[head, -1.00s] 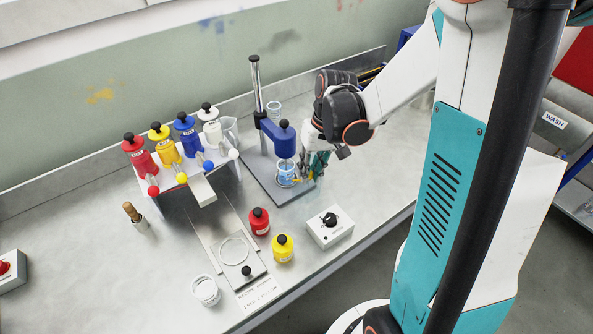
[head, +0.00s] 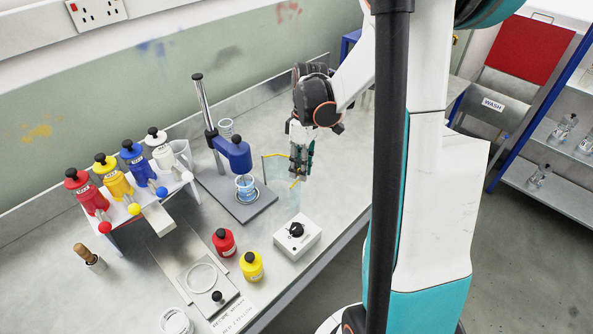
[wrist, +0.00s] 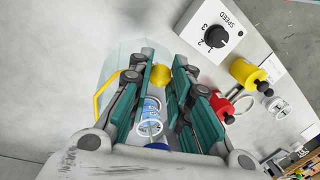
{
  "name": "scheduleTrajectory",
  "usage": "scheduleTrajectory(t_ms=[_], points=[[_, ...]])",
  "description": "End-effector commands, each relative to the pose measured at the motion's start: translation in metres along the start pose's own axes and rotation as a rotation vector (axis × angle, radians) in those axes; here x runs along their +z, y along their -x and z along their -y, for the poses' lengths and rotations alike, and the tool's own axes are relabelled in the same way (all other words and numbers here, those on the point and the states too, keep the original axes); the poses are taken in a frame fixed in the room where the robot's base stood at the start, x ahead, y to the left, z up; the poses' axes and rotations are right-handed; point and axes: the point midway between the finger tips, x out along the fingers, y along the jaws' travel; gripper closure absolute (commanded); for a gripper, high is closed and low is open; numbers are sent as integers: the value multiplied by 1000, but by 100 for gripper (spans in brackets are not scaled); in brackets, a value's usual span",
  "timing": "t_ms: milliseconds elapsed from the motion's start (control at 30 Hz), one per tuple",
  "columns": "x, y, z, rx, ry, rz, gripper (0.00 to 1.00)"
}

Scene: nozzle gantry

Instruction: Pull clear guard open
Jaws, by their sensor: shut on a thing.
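The clear guard (head: 275,155) is a see-through panel with yellow edging, standing out to the right of the blue stirrer (head: 235,153). In the wrist view its clear panel and yellow edge (wrist: 98,106) show left of the fingers. My gripper (head: 298,172) is shut on the guard's yellow knob (wrist: 160,77), seen between the fingertips in the wrist view. A beaker with blue liquid (head: 246,187) stands on the stirrer's grey base plate, apart from the guard, with its near side uncovered. The fingers hide part of the guard.
A speed control box (head: 297,235) stands in front of the guard. A red bottle (head: 224,242) and a yellow bottle (head: 251,265) stand nearby. A rack with several coloured bottles (head: 112,177) is at the left. Bench surface right of my gripper is clear.

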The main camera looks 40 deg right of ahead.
Motion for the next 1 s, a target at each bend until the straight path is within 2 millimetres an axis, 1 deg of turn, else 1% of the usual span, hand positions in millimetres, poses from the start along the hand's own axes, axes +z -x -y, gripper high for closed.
scheduleTrajectory(t_ms=[133,533,567,600,633,1000], points=[[0,1,-3,0,20,2,100],[0,1,-3,0,24,3,100],[0,1,-3,0,24,3,75],[0,1,-3,0,24,3,66],[0,1,-3,0,24,3,60],[0,3,-3,0,23,4,60]])
